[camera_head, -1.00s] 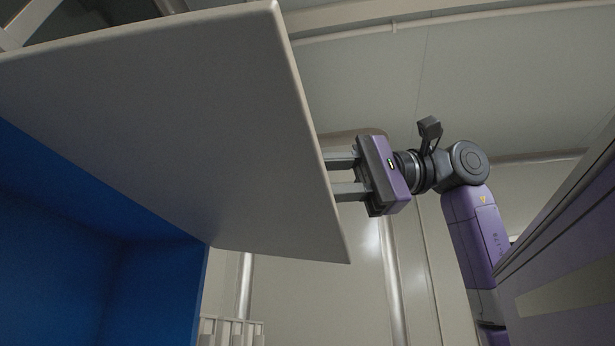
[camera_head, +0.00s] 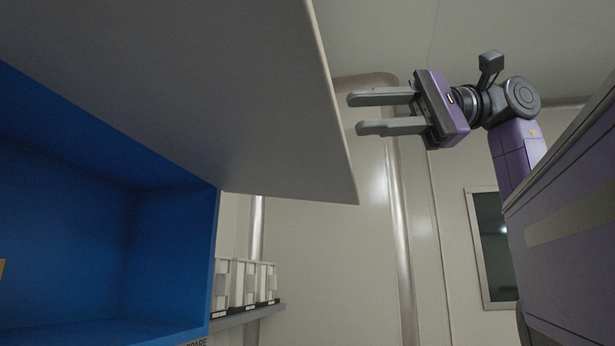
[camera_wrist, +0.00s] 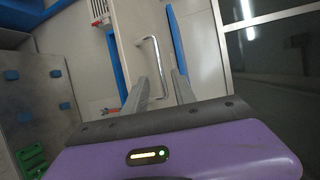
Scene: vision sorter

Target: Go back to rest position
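My gripper (camera_head: 352,114) is to the right of a large grey panel (camera_head: 240,90) in the head view. Its two fingers point left with a clear gap between them and nothing in the gap. The fingertips are apart from the panel's right edge. In the wrist view, the fingers (camera_wrist: 158,82) are also spread and empty. A metal bar handle (camera_wrist: 149,65) on a pale surface shows beyond them.
A blue open compartment (camera_head: 170,260) lies below the panel at left. White bins (camera_head: 245,283) stand on a shelf (camera_head: 250,315) beside it. A dark window (camera_head: 495,245) is in the back wall. Green items (camera_wrist: 33,158) lie at lower left in the wrist view.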

